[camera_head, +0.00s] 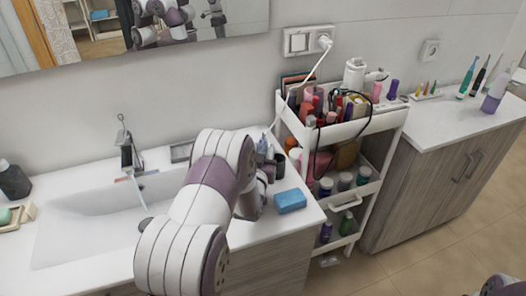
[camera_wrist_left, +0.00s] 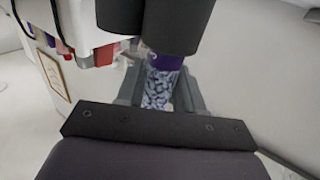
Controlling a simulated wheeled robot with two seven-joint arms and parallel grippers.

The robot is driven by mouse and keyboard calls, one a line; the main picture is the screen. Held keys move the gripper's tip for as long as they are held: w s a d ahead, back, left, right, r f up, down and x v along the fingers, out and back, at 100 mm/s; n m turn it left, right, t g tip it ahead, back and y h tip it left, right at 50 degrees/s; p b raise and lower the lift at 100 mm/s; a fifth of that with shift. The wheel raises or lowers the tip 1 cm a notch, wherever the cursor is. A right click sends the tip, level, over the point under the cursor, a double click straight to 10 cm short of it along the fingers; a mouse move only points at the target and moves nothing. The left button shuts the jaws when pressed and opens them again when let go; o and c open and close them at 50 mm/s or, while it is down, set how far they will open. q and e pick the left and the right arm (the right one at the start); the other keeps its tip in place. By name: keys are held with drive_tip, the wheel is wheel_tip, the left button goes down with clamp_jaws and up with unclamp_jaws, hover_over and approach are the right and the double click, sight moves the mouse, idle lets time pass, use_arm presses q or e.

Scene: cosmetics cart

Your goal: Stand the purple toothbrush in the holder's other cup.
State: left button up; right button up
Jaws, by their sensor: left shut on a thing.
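My left gripper (camera_wrist_left: 158,98) is shut on a purple thing with a pale blue-white pattern, which I take for the purple toothbrush (camera_wrist_left: 163,64). In the left wrist view, two dark round cups of the holder (camera_wrist_left: 178,24) fill the top, and the purple piece shows just below the right one. I cannot tell whether it touches or enters that cup. In the head view, the dark holder (camera_head: 277,166) stands on the sink counter beside my left gripper, partly hidden by my arm. A thin brush-like piece (camera_head: 263,144) shows above it. My right gripper is not in view.
A blue block (camera_head: 290,201) lies on the counter in front of the holder. A white cart (camera_head: 363,131) full of cosmetics stands close on the right. The sink basin (camera_head: 85,232) is to the left, the wall behind. A second counter (camera_head: 437,130) holds several brushes.

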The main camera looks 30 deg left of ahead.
use_arm(q)
drive_tip(key=shift+f, duration=0.15)
drive_tip(key=o, duration=1.2)
drive_tip(key=b+v, duration=0.2)
drive_tip(key=v, duration=1)
drive_tip(key=shift+s, duration=0.35)
drive_tip(key=shift+d, duration=0.1)
